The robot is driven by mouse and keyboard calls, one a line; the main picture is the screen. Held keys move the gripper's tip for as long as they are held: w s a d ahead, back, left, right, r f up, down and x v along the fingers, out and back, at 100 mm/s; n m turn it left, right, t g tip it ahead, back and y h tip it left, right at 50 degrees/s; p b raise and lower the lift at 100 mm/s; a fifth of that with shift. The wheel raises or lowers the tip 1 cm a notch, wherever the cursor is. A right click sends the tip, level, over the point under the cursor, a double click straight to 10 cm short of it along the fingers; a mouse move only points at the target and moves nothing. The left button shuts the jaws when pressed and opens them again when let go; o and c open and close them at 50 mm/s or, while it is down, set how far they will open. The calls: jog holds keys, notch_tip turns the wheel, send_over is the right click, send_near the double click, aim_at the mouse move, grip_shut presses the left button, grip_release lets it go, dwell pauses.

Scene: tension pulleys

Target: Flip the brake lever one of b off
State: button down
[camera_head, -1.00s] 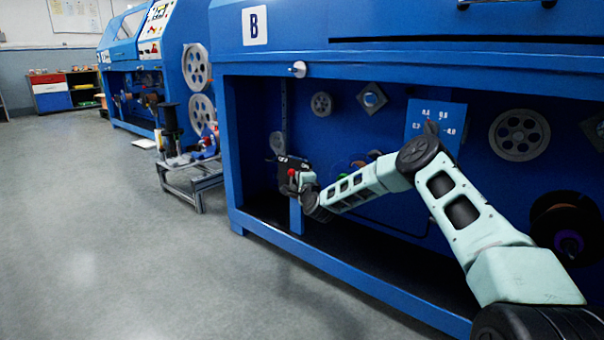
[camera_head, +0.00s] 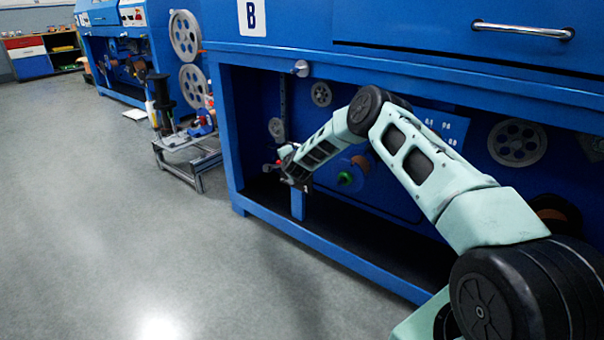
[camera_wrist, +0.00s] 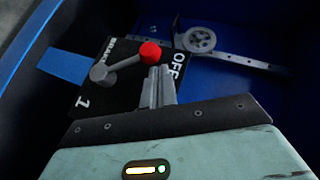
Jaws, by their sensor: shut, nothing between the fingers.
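In the wrist view the brake panel (camera_wrist: 118,98) is a black plate marked BRAKE, OFF and 1. Its brake lever (camera_wrist: 126,64) has a grey pivot at the left and a red knob (camera_wrist: 150,53) at the right end, close to the OFF mark. My gripper (camera_wrist: 157,72) is shut and empty, its fingertips just below the red knob; I cannot tell whether they touch it. In the head view my gripper (camera_head: 279,166) reaches into the lower left bay of the blue machine (camera_head: 330,70) marked B, and my arm hides most of the panel.
A bracket with a grey pulley (camera_wrist: 201,39) lies beyond the panel in the wrist view. The machine's blue front frame (camera_head: 229,150) edges the bay, and more pulleys (camera_head: 518,143) sit on its back wall. A small metal stand (camera_head: 190,150) is at the left. The grey floor in front is clear.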

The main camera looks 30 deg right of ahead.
jog(key=shift+w+a, duration=0.15)
jog(key=shift+w, duration=0.15)
jog(key=shift+w, duration=0.1)
dwell(0.3)
jog(key=shift+r, duration=0.1)
